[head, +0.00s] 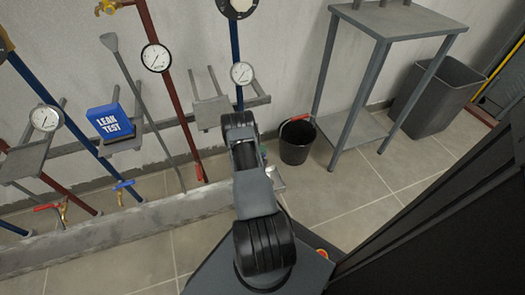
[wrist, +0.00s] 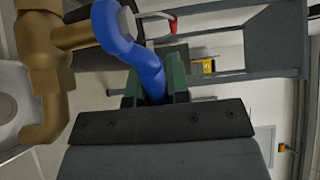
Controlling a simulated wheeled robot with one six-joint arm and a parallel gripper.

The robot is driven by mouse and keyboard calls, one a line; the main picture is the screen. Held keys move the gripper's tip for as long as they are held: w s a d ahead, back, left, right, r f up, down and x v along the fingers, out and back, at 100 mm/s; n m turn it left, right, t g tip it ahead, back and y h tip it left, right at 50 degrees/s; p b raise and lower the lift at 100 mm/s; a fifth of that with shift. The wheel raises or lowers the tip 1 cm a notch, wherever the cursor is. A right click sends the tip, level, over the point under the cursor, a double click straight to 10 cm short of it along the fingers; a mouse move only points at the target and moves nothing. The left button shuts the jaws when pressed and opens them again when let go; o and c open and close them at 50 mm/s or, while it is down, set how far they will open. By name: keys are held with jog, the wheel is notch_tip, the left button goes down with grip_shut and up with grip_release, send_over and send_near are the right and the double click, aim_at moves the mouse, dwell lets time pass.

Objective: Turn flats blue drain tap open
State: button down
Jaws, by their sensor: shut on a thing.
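A blue tap handle (wrist: 128,42) runs down from the top of the wrist view to my gripper (wrist: 156,86). The green fingertips are shut on the handle's end, one on each side of it. The brass tap body (wrist: 42,68) is at the left of the wrist view, with its curved spout below. In the head view my arm covers the held tap, and my gripper's jaws are mostly hidden. A blue pipe (head: 235,45) comes down the wall behind my arm. I cannot tell how far the handle is turned.
Another blue tap (head: 123,187) and a red tap (head: 48,207) stand low at the left. A dark bucket (head: 296,142) and a grey metal stand (head: 398,22) are to the right. A low concrete kerb (head: 110,228) runs along the floor.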

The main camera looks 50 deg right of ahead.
dwell(0.4)
jog(key=c, duration=1.1)
grip_release()
jog(key=shift+a, duration=0.15)
jog(key=p+v, duration=0.4)
jog(key=v, duration=0.9)
jog(key=shift+a, duration=0.3)
